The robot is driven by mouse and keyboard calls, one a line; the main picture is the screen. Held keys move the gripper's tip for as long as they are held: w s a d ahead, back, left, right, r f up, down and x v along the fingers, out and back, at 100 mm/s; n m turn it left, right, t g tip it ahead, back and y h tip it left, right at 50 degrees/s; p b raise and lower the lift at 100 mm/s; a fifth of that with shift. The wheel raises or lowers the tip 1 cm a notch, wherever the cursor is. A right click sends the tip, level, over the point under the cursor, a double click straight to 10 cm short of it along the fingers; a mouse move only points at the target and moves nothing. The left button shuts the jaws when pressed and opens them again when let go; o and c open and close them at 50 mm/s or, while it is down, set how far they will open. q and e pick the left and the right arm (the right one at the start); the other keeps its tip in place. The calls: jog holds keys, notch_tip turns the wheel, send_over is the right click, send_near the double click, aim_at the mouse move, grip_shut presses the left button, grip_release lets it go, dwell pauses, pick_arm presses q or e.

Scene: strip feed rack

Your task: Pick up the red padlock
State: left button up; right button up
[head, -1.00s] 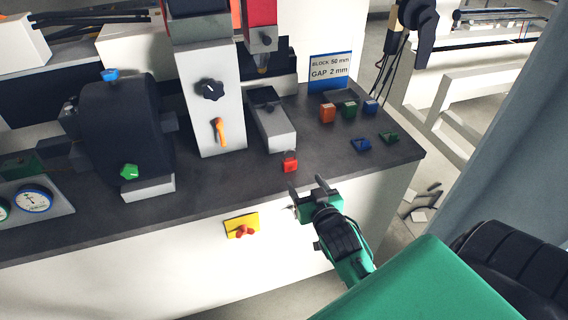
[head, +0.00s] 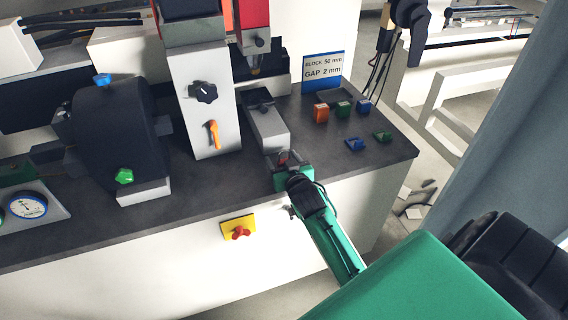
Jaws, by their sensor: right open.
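The red padlock (head: 283,156) is on the dark worktop near its front edge, just in front of a light grey block. Only a small part of it shows, because my right gripper covers the rest. My right gripper (head: 284,161) is open, with its fingers reaching to the padlock, one on each side as far as I can see. Whether the fingers touch it I cannot tell. My left gripper is not in view.
The grey block (head: 267,130) lies right behind the padlock. A white column (head: 208,110) with a black knob and an orange lever stands to the left. Orange (head: 321,113), green (head: 343,109) and blue (head: 363,106) pieces sit to the right. A yellow plate with a red knob (head: 239,229) is on the front panel.

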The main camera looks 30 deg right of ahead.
jog(key=shift+w, duration=0.3)
jog(key=shift+c, duration=0.6)
jog(key=c, duration=1)
jog(key=shift+r, duration=0.55)
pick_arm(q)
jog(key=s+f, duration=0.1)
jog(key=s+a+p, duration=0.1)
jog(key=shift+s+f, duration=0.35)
pick_arm(e)
notch_tip(320, 180, up, 19)
jog(key=shift+f, duration=0.1)
